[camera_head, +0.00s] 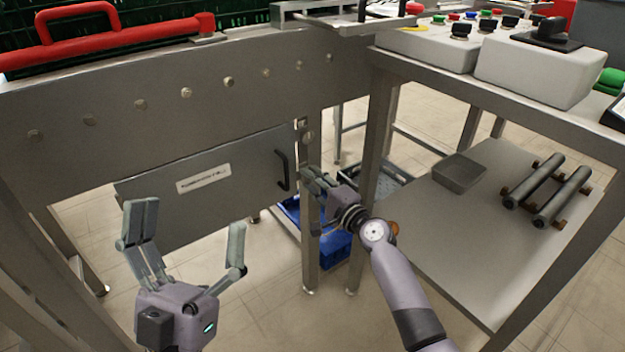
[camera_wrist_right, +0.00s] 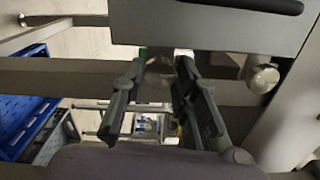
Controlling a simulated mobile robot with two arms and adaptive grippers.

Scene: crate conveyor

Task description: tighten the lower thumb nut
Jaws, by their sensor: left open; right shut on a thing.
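My right gripper (camera_head: 316,184) is at the steel post beside the grey door panel (camera_head: 215,180); the wrist view shows its two fingers (camera_wrist_right: 158,82) closed on a small part between them. That part is the lower thumb nut (camera_wrist_right: 158,68), mostly hidden by the fingers and blurred. A round metal upper thumb nut (camera_head: 308,136) sits on the post above the gripper, apart from it; it also shows in the wrist view (camera_wrist_right: 263,78). My left gripper (camera_head: 187,235) is open and empty, in front of the door panel, fingers pointing up.
A black door handle (camera_head: 283,170) is left of the right gripper. Blue crates (camera_head: 335,248) stand on the floor behind the post. A control box (camera_head: 540,70) stands on the table above.

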